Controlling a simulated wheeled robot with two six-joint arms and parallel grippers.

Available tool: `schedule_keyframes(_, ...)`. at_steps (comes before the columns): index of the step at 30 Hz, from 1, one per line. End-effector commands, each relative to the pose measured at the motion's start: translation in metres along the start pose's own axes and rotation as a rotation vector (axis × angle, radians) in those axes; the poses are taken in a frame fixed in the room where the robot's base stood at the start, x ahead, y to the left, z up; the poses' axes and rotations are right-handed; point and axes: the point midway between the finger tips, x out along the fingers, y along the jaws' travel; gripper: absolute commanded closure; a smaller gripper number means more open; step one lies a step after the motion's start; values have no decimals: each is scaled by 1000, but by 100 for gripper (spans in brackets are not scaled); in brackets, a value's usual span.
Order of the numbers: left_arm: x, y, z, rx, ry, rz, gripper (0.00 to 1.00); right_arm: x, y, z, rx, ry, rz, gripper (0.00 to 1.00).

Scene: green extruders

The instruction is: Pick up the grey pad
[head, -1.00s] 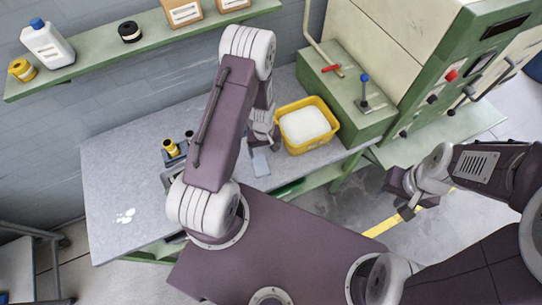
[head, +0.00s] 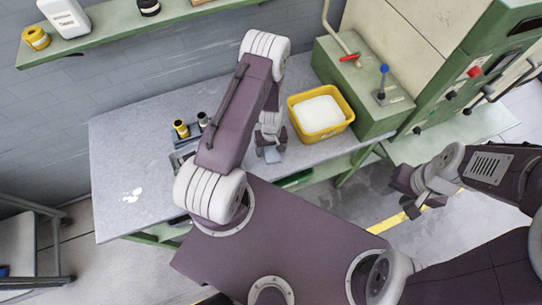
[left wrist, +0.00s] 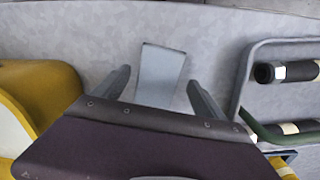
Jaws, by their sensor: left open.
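The grey pad (left wrist: 160,70) is a flat, pale grey-blue rectangle lying on the grey table. In the left wrist view it lies between the two fingers of my left gripper (left wrist: 158,84), which is open and empty. In the head view the pad (head: 273,156) shows partly, at the front edge of the table. My left gripper (head: 271,145) is right at it there and hides part of it. My right gripper (head: 411,205) hangs over the floor to the right, away from the table; its finger gap is unclear.
A yellow bin (head: 347,125) with white contents stands right of the pad; its wall (left wrist: 45,85) is close in the left wrist view. A metal rack (left wrist: 244,75) with dark rolls (left wrist: 290,71) is on the other side. The table's left part (head: 120,150) is mostly clear.

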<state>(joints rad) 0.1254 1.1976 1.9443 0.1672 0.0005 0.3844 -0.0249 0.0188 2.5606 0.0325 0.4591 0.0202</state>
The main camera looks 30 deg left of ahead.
Motion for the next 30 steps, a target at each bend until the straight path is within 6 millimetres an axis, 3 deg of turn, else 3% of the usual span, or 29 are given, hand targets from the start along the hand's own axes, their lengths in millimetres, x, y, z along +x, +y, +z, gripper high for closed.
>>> schedule_keyframes(8, 4, 0, 0, 0, 1, 0, 18, 3, 0, 0, 0, 1, 0, 64)
schedule_keyframes(15, 4, 0, 0, 0, 1, 0, 84, 3, 0, 0, 0, 1, 0, 64)
schedule_keyframes(23, 2, 0, 0, 1, 1, 1, 85, 1, 0, 0, 0, 1, 0, 64)
schedule_keyframes(30, -27, 1, -1, 1, 2, 2, 85, -23, 0, -3, 0, 1, 0, 64)
